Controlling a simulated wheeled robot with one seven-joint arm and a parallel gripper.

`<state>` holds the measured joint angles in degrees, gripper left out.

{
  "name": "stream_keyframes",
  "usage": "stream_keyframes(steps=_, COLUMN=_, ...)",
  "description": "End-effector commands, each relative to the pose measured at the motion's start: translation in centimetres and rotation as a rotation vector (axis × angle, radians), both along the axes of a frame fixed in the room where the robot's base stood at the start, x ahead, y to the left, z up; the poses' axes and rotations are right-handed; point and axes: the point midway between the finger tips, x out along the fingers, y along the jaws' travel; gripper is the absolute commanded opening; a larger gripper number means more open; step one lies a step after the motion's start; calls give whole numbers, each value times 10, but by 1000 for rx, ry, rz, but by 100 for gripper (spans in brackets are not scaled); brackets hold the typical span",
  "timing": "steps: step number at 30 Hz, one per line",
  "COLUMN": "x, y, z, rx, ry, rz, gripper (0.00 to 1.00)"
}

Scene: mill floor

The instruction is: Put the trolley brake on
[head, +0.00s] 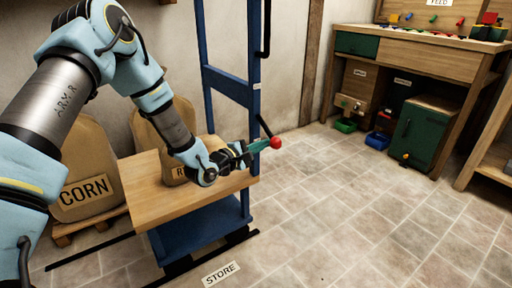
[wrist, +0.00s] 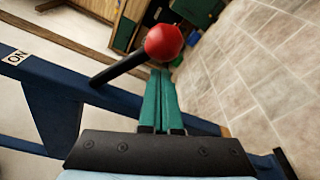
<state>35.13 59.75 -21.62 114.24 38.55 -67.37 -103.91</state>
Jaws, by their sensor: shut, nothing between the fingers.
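The trolley has a blue frame (head: 228,82) and a wooden deck (head: 150,190); its blue frame also crosses the wrist view (wrist: 60,90). The brake lever is a black rod ending in a red knob (head: 276,142). In the wrist view the rod slants up right from the blue frame to the red knob (wrist: 164,42). My gripper (head: 264,146) is shut and empty, its green fingers pointing at the knob. In the wrist view the fingertips (wrist: 160,72) are just below the knob; I cannot tell if they touch it. An "ON" label (wrist: 14,57) is on the frame, left of the lever.
A CORN sack (head: 85,165) and another sack, partly hidden by my arm, stand by the wall behind the trolley. A STORE label (head: 220,273) lies on the floor. A workbench (head: 430,55) with a green cabinet (head: 425,135) is at the back right. The tiled floor between is clear.

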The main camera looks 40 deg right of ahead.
Motion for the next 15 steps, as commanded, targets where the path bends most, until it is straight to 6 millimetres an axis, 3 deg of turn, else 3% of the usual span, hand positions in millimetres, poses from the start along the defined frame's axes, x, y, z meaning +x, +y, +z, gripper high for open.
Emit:
stream_keyframes(steps=5, x=-10, y=3, z=4, rx=0, ry=0, rz=0, gripper=0)
stream_keyframes(steps=15, x=-10, y=3, z=5, rx=0, ry=1, rz=1, gripper=0)
